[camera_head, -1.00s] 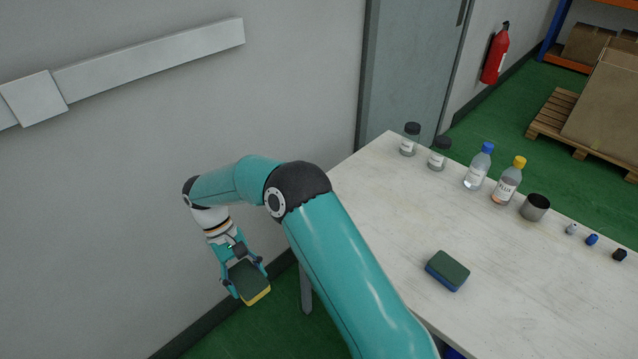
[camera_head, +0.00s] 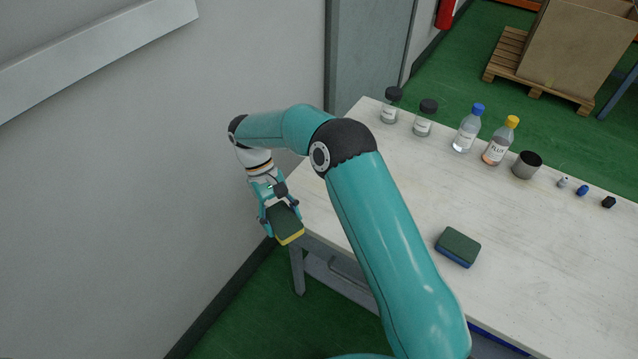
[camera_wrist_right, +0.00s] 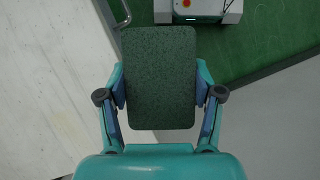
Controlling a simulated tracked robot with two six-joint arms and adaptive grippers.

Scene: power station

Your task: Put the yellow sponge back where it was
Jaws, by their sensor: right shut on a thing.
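The yellow sponge (camera_head: 286,225) has a dark green scouring face on top and a yellow edge below. My right gripper (camera_head: 280,212) is shut on it and holds it near the table's left end, by the wall. In the right wrist view the sponge (camera_wrist_right: 160,78) shows its green face, with a finger of the gripper (camera_wrist_right: 161,95) on each side. A second sponge, green on top with a blue edge (camera_head: 458,247), lies flat on the white table (camera_head: 400,180). My left gripper is not in view.
On the table stand two dark-capped jars (camera_head: 424,118), a blue-capped bottle (camera_head: 467,128), a yellow-capped flux bottle (camera_head: 500,140), a metal cup (camera_head: 526,165) and several small items (camera_head: 582,190). The wall (camera_head: 120,200) is close on the left. The table's middle is clear.

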